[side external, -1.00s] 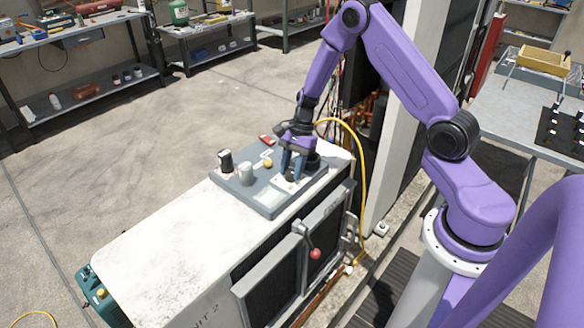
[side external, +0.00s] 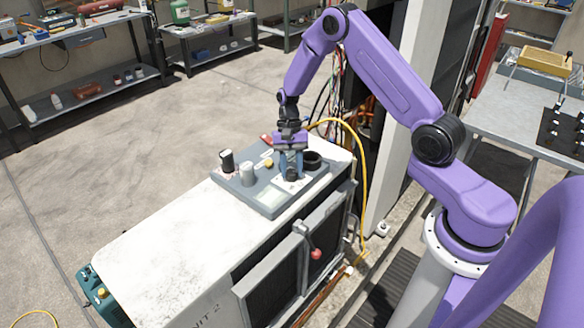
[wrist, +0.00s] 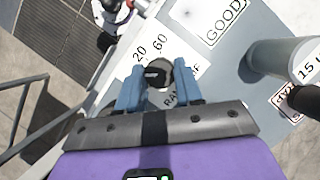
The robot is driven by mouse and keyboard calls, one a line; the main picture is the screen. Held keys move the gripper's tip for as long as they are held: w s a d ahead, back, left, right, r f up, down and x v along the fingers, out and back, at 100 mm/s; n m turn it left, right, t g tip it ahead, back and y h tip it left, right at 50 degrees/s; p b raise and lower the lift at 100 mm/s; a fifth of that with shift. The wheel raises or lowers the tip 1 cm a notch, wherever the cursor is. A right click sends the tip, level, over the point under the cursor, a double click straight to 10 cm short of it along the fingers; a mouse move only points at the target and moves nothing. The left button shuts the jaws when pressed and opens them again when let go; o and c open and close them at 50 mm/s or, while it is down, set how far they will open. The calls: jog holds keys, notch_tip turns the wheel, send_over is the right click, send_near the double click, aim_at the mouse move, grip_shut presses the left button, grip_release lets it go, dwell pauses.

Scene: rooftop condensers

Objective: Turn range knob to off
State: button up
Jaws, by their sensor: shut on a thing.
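The range knob (wrist: 157,73) is a small black knob on a white label plate with the numbers 20 and 60. In the wrist view it sits between the two blue fingers of my gripper (wrist: 158,88), which is shut on it. In the side view my gripper (side external: 291,166) points straight down over the grey panel (side external: 268,205), with the knob (side external: 291,177) low between the fingertips. The "RANGE" lettering is partly hidden by the gripper, and the knob's pointer direction is hard to read.
The panel lies on a white condenser unit (side external: 150,235). On it stand a grey cylinder (side external: 247,174), a black-and-white knob (side external: 227,160), a yellow button (side external: 268,163) and a dark ring (side external: 312,160). A yellow hose (side external: 362,180) runs behind on the right. A red-tipped lever (side external: 316,254) is on the front.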

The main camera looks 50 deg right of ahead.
jog(key=shift+n+h, duration=0.3)
jog(key=shift+n, duration=0.5)
jog(key=o, duration=1)
jog(key=shift+o, duration=0.2)
jog(key=shift+r, duration=0.1)
jog(key=v, duration=1.7)
jog(key=shift+w, duration=0.35)
jog(key=shift+a+r+n, duration=0.1)
jog(key=shift+a+n, duration=0.15)
jog(key=shift+n, duration=0.05)
